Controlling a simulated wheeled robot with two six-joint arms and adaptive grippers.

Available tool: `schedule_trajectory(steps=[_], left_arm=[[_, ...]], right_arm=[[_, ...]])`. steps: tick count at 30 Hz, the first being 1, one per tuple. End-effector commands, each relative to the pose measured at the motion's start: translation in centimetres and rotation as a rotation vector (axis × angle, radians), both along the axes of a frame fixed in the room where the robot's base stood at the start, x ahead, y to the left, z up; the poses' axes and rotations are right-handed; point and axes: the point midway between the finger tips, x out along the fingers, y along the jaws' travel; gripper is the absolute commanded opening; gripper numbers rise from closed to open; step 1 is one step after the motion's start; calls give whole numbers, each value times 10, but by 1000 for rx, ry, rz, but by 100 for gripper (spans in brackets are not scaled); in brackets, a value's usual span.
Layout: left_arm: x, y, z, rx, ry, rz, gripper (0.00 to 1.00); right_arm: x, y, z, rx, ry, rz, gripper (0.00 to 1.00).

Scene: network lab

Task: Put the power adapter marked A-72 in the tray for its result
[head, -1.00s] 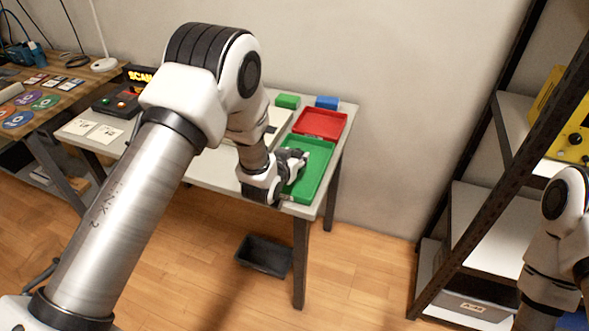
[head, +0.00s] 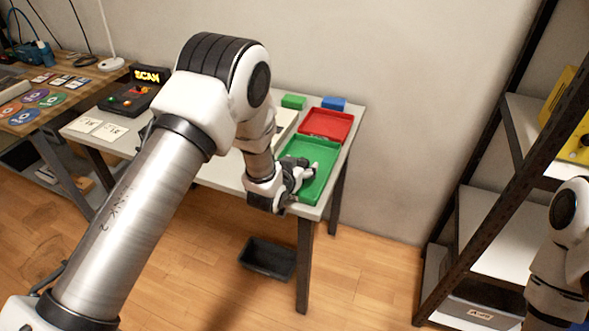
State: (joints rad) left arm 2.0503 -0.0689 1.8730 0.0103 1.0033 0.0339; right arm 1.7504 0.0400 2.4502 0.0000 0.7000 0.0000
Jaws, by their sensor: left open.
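The green tray (head: 327,156) lies at the front right of the white table (head: 215,175). The red tray (head: 327,123) lies just behind it. My left gripper (head: 308,174) is open over the green tray's left front part, with its fingers pointing right. I cannot make out a power adapter or the marking A-72 in this view; my left arm and gripper hide part of the table and tray. My right arm shows at the right edge, with its gripper out of view.
A scanner with a lit SCAN sign (head: 147,76) and two white cards (head: 98,128) are on the table's left. A green block (head: 293,102) and a blue block (head: 333,103) stand behind the red tray. A dark bin (head: 267,258) is on the floor. Shelving (head: 500,215) stands at the right.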

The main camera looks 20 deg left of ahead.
Motion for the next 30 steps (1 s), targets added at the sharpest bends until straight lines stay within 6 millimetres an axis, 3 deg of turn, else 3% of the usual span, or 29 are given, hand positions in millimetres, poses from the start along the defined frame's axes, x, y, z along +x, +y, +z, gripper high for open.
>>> schedule_trajectory(steps=[12,16,22,24,26,29,30], left_arm=[[-90,3,35,1,3,0,70],[-105,4,42,0,2,0,70],[-110,4,43,0,4,0,70],[-116,6,30,0,44,4,70],[-131,9,3,2,127,11,70],[-184,18,-68,2,369,30,70],[-215,22,-98,3,489,38,70]], right_arm=[[0,0,-8,0,0,0,40],[0,0,-9,0,0,0,40],[0,0,-9,0,0,0,40],[0,0,-9,0,0,0,40],[0,0,-9,0,0,0,40],[0,0,-9,0,0,0,40],[0,0,-9,0,0,0,40]])
